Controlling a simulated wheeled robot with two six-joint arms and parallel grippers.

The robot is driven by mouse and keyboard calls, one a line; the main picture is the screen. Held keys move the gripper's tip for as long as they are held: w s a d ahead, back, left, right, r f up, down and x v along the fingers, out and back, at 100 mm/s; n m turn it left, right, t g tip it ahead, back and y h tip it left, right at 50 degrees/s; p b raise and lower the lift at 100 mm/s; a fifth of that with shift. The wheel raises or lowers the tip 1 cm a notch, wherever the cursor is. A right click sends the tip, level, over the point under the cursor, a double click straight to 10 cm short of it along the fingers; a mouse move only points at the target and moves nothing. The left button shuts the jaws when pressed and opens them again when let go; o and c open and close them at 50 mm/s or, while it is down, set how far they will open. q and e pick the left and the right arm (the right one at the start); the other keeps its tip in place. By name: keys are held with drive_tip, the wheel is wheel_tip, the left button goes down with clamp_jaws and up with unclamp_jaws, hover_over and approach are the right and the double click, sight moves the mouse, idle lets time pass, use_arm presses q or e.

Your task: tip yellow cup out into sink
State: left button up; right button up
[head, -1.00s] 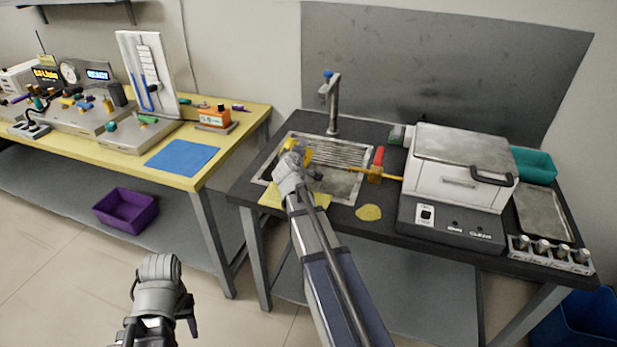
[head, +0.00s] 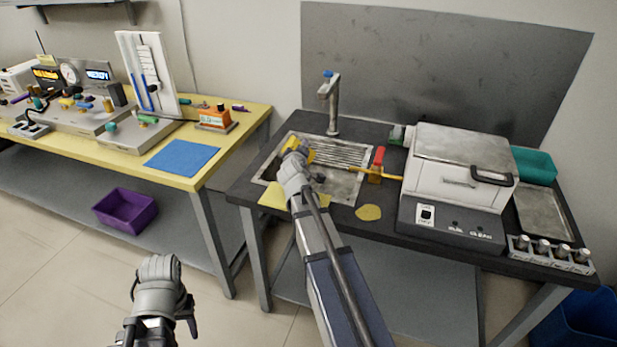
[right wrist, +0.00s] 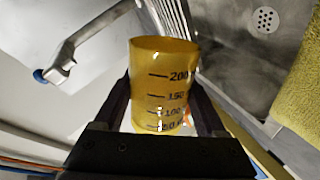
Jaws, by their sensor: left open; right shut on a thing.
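The yellow cup (right wrist: 162,85) with dark volume marks is held between the fingers of my right gripper (right wrist: 160,110). In the right wrist view it is tilted relative to the tap, its rim toward the sink. What is inside it cannot be seen. In the head view my right gripper (head: 296,160) is over the left part of the sink (head: 345,186) and mostly hides the cup (head: 290,143). The sink and its drain (right wrist: 265,20) also show in the right wrist view. My left gripper (head: 160,270) is open and empty, away from both tables.
The tap (head: 333,105) stands behind the sink. A yellow cloth (head: 273,196) lies at the sink's front left. A red-and-yellow tool (head: 376,165) and a white lidded machine (head: 455,175) stand to the right. A yellow patch (head: 368,212) lies on the dark counter.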

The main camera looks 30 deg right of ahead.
drive_tip(key=shift+s+d+r+m+t, duration=0.15)
drive_tip(key=shift+s+d+m+t, duration=0.15)
drive_tip(key=shift+m, duration=0.3)
idle(0.7)
idle(0.9)
drive_tip(key=shift+w+a+f+n+g, duration=0.25)
drive_tip(key=shift+w+a+n+g, duration=0.45)
drive_tip(key=shift+n, duration=0.5)
drive_tip(key=shift+s+d+f+h, duration=0.1)
drive_tip(key=shift+f+h, duration=0.05)
drive_tip(key=shift+h, duration=0.15)
drive_tip(key=shift+w+a+f+n, duration=0.15)
drive_tip(key=shift+w+a+n, duration=0.1)
drive_tip(key=shift+n, duration=0.25)
wheel_tip(320, 180, down, 5)
drive_tip(key=w+a+n+g+h+b, duration=0.2)
drive_tip(key=n+g+h+b, duration=0.25)
drive_tip(key=n+b, duration=0.4)
drive_tip(key=w+a+r+n+h, duration=0.1)
drive_tip(key=n, duration=0.1)
drive_tip(key=w+a+r+n+h, duration=0.1)
drive_tip(key=n, duration=0.2)
drive_tip(key=w+a+r+n+h, duration=0.1)
drive_tip(key=n+h, duration=0.1)
drive_tip(key=shift+r+n+b, duration=0.25)
drive_tip(key=shift+r+b, duration=0.05)
drive_tip(key=shift+b, duration=0.1)
